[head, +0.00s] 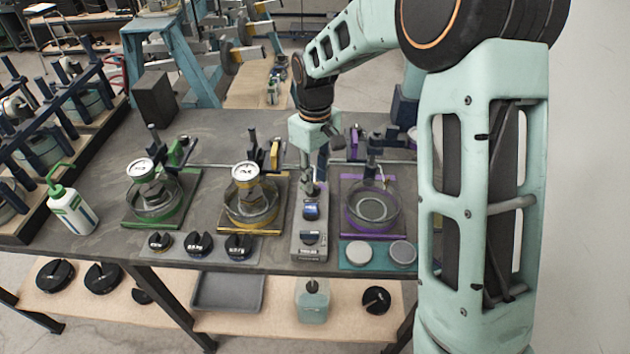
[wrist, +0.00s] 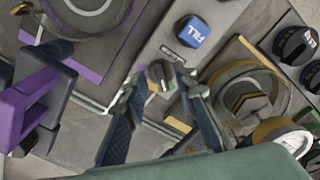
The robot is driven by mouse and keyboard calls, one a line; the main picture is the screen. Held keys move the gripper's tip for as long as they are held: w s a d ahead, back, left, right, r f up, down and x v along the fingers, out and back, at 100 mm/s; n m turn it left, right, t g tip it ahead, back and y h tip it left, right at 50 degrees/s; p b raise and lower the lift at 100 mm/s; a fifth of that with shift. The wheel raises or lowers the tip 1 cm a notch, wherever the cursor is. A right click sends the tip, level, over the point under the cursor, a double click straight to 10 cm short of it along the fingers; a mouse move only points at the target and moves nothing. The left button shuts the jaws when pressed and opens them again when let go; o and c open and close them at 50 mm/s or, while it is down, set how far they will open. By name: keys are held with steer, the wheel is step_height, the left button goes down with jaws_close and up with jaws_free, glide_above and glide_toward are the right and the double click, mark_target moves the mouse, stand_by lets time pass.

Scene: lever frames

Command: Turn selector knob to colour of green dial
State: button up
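The green dial (head: 140,168) is a round white gauge on the left station, above a glass bowl on a green-edged base. The selector knob (wrist: 161,76) is small and dark, with pale and green marks around it, on a grey panel (head: 308,242). My gripper (wrist: 160,82) is open, pointing down at the panel, with one finger on each side of the knob in the wrist view. I cannot tell if the fingers touch it. In the head view my gripper (head: 309,180) is over the panel's far end and hides the knob there.
A blue button (wrist: 192,32) sits on the panel near the knob. A yellow station with a gauge (head: 245,172) stands left of the panel, a purple station (head: 371,208) right. Several black knobs (head: 199,244) line the front edge. A bottle (head: 72,210) stands far left.

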mark_target(315, 186)
step_height(315, 186, up, 10)
stand_by(0.3)
stand_by(0.3)
